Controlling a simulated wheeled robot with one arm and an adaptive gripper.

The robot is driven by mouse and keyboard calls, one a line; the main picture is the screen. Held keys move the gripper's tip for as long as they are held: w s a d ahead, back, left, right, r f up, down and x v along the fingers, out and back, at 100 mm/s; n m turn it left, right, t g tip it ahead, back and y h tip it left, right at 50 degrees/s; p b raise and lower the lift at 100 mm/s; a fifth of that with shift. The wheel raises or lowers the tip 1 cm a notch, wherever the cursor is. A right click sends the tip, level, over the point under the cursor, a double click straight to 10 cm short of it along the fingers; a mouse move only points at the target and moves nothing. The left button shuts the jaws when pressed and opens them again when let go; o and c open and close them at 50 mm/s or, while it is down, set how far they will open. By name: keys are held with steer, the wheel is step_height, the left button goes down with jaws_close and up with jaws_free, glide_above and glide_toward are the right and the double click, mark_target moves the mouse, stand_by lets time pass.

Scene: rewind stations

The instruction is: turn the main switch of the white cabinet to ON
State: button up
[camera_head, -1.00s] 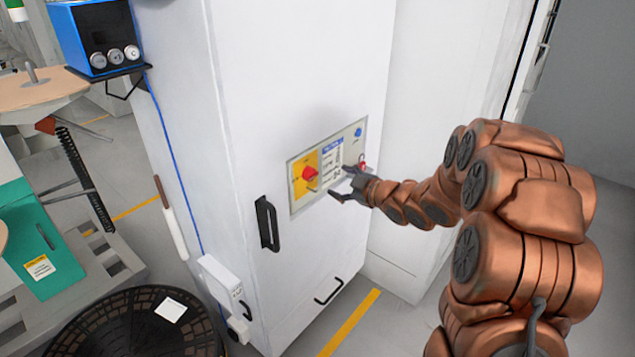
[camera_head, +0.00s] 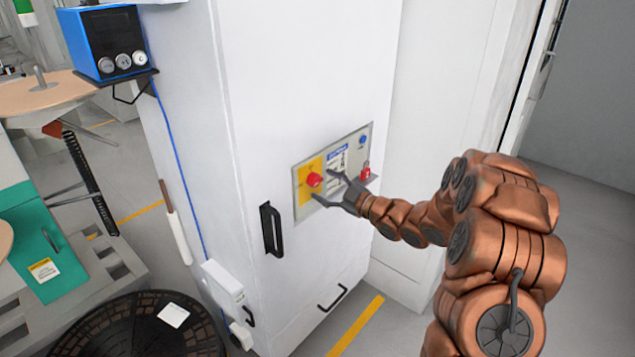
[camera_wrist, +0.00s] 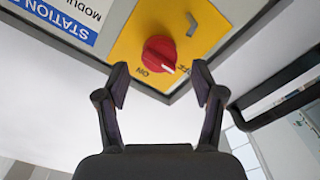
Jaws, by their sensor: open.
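The white cabinet (camera_head: 240,120) stands upright in the middle of the head view, with a grey control panel (camera_head: 347,147) on its front. The main switch (camera_head: 314,180) is a red knob on a yellow plate at the panel's left end. In the wrist view the red knob (camera_wrist: 159,54) lies ahead, between and beyond the fingertips, with its white mark toward the OFF label; the ON label is also readable. My gripper (camera_head: 322,187) is open and empty, in front of the panel close to the knob. In the wrist view my gripper (camera_wrist: 160,85) frames the knob without visibly touching it.
A red item (camera_head: 366,173) and a blue button (camera_head: 362,139) are at the panel's right end. A black door handle (camera_head: 271,229) is below and left of the panel; it also shows in the wrist view (camera_wrist: 275,95). A black round basket (camera_head: 120,325) stands on the floor at left.

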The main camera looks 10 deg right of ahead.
mark_target(315, 181)
steer(key=shift+x, duration=1.2)
steer(key=shift+c, duration=0.2)
